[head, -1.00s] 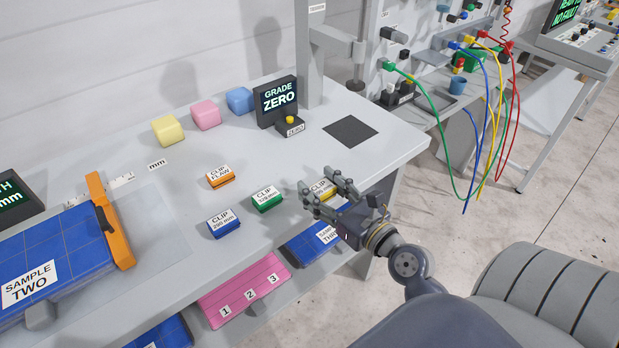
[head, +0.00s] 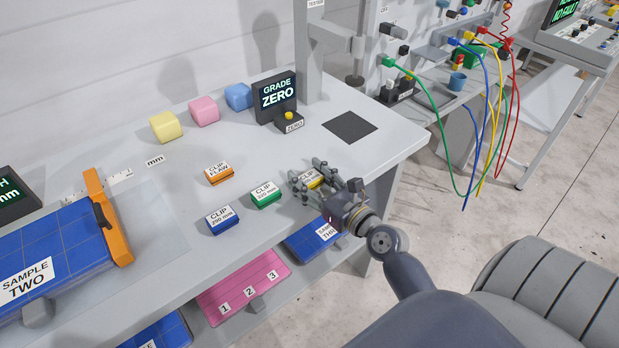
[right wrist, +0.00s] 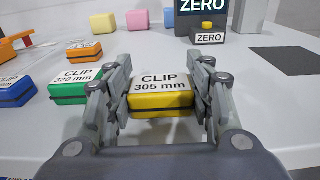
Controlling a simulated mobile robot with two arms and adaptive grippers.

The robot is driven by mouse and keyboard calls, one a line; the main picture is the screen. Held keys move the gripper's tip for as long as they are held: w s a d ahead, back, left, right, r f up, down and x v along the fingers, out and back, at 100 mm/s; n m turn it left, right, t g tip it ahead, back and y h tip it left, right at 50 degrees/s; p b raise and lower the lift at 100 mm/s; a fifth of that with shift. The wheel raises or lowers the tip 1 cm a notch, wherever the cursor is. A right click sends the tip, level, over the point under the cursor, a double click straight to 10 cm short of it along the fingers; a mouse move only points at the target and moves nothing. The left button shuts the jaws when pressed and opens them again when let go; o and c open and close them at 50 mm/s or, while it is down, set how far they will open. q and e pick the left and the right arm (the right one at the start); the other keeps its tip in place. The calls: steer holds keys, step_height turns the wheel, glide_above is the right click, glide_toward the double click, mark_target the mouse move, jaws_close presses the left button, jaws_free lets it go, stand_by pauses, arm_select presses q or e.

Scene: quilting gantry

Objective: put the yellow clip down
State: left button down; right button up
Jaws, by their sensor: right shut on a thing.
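The yellow clip (head: 311,179), with a white top reading "CLIP 305 mm", is between the fingers of my right gripper (head: 327,185) near the table's front edge. In the right wrist view the yellow clip (right wrist: 161,100) sits level between both fingers of the right gripper (right wrist: 163,108), which is shut on it. The clip appears at the tabletop; whether its underside touches the table is hard to tell. My left gripper is not in view.
A green clip (head: 265,195), a blue clip (head: 222,221) and an orange clip (head: 219,174) lie to the left on the table (head: 180,270). A dark square pad (head: 350,127) and the zero button box (head: 289,122) are behind. Bare table lies between.

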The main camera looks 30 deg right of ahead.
steer(key=shift+f, duration=0.15)
steer(key=o, duration=1)
steer(key=shift+s, duration=0.1)
steer(key=shift+s+d+r+b, duration=0.15)
steer(key=shift+s+b, duration=0.5)
steer(key=shift+s, duration=1.3)
steer(key=shift+s+d+r+b, duration=0.2)
steer(key=shift+s+b, duration=0.4)
steer(key=shift+s, duration=1.4)
steer(key=shift+s+d+r+b, duration=0.15)
steer(key=shift+s+b, duration=0.5)
steer(key=shift+s, duration=1.3)
